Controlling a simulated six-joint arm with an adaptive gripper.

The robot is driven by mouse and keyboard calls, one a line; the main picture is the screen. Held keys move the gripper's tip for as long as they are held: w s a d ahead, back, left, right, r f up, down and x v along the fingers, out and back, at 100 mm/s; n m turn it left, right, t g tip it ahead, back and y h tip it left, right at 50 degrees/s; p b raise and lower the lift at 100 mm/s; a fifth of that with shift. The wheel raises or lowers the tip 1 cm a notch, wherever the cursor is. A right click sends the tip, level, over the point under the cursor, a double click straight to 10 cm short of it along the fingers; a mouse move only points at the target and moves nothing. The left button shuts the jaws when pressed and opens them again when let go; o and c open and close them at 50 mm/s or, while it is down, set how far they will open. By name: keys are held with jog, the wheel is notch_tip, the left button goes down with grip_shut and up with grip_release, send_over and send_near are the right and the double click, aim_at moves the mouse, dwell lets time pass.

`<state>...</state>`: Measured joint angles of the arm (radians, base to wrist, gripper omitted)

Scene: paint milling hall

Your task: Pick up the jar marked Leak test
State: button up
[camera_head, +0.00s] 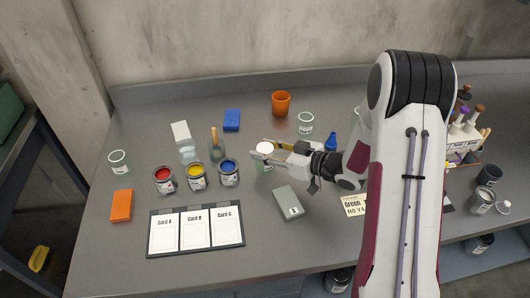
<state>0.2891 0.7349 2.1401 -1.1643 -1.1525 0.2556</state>
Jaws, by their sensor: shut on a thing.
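My gripper (262,149) reaches in from the right and is shut on a small glass jar (264,166) with a pale top, near the middle of the bench. The fingers cover part of this jar, and I cannot read a mark on it. Similar glass jars stand at the far left (119,163) and behind my gripper (305,123). Their marks are too small to read, so I cannot tell which one is Leak test. I cannot tell whether the held jar touches the bench.
Red (164,185), yellow (197,182) and blue (229,178) paint cans stand left of my gripper. A grey box (289,203) lies in front. An orange cup (281,103) stands behind. A card board (196,251) lies at the front left.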

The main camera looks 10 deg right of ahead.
jog(key=shift+r, duration=4.85)
jog(key=shift+w, duration=0.1)
